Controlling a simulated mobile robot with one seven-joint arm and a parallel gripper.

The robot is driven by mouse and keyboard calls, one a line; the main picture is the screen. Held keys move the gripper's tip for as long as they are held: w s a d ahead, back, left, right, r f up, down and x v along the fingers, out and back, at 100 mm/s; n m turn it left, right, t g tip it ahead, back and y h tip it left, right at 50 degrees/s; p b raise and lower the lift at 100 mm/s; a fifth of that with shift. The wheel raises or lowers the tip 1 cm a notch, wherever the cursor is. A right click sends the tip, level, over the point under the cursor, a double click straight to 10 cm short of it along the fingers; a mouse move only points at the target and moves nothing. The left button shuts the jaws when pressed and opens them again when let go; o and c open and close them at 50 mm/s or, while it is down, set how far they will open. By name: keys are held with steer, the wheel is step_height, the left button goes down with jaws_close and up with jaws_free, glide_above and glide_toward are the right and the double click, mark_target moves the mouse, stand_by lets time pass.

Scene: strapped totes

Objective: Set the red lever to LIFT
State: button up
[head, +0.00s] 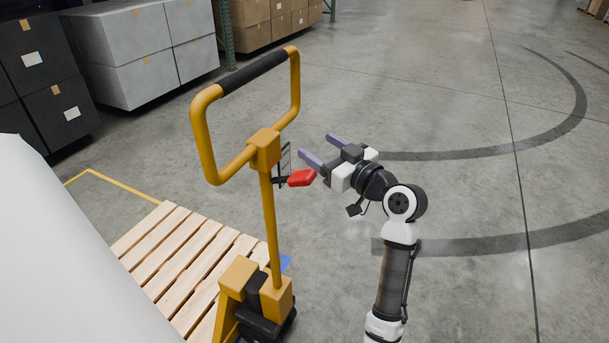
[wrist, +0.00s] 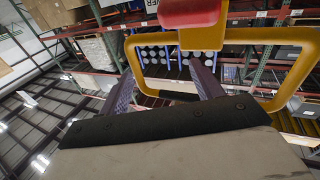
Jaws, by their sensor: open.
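The red lever (head: 301,178) sticks out to the right from the yellow pallet jack's handle post, just below the yellow block (head: 264,150) at the base of the handle loop. A small dark plate stands beside it; I cannot read any marking on it. My gripper (head: 318,149) is open and empty, right of the handle, with its purple fingers pointing up and left. It looks close to the lever but apart from it. In the wrist view the red lever (wrist: 192,12) shows at the top edge, outside the gap between the fingers (wrist: 163,75).
The yellow handle loop (head: 203,130) with its black grip rises left of my gripper. A wooden pallet (head: 180,255) lies at lower left. Grey and black boxes (head: 150,50) stand at the back left. The floor to the right is clear.

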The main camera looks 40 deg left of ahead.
mark_target(298, 174)
steer(key=d+f+n+g, duration=0.4)
steer(key=d+f+g, duration=0.3)
steer(key=d, duration=0.3)
steer(key=shift+h, duration=0.5)
steer(key=p+x, duration=0.1)
steer(key=x, duration=0.3)
steer(key=p+x, duration=0.2)
steer(key=x, duration=0.2)
steer(key=p+x, duration=0.1)
steer(key=x, duration=0.4)
steer(key=shift+s+r, duration=0.15)
steer(key=shift+r, duration=0.25)
steer(key=shift+s+a+f+p, duration=0.15)
steer(key=shift+a+p, duration=0.2)
steer(key=shift+a, duration=0.25)
steer(key=c, duration=1.4)
steer(key=shift+f+b, duration=0.1)
steer(key=shift+b, duration=0.25)
